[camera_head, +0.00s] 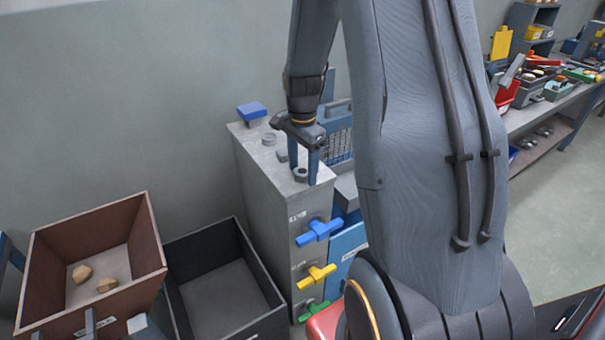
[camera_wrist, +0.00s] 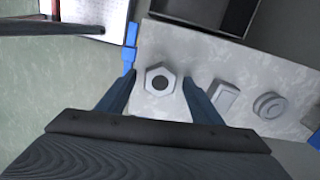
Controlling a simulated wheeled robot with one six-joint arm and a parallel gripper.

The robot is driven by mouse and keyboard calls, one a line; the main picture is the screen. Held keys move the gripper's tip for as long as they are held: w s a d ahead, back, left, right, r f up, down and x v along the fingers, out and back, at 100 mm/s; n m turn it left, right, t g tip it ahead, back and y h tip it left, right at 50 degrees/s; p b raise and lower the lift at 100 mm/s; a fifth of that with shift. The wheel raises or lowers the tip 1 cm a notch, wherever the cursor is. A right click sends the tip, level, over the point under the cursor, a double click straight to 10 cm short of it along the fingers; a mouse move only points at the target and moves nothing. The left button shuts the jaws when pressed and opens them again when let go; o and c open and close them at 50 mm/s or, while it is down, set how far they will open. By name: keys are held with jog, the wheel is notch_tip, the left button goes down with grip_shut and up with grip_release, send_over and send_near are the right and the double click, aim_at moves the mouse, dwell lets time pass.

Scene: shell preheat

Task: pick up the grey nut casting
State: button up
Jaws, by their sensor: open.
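The grey nut casting (camera_wrist: 158,80), a hexagonal piece with a dark round hole, lies flat on the grey cabinet top near its edge. It also shows in the head view (camera_head: 300,174), at the near end of the top and partly behind the fingers. My gripper (camera_wrist: 159,82) is open, with one finger on each side of the nut in the wrist view and gaps between. In the head view my gripper (camera_head: 302,178) points down over the nut. I cannot tell how far the fingertips are above the surface.
On the cabinet top (camera_head: 262,163), a rectangular grey block (camera_wrist: 224,95) and a round stepped grey piece (camera_wrist: 269,104) stand beside the nut. A blue-topped block (camera_head: 251,111) is at the far end. A black bin (camera_head: 243,262) and brown bin (camera_head: 150,232) stand left.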

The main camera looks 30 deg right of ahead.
jog(key=c, duration=1.2)
jog(key=shift+r, duration=0.1)
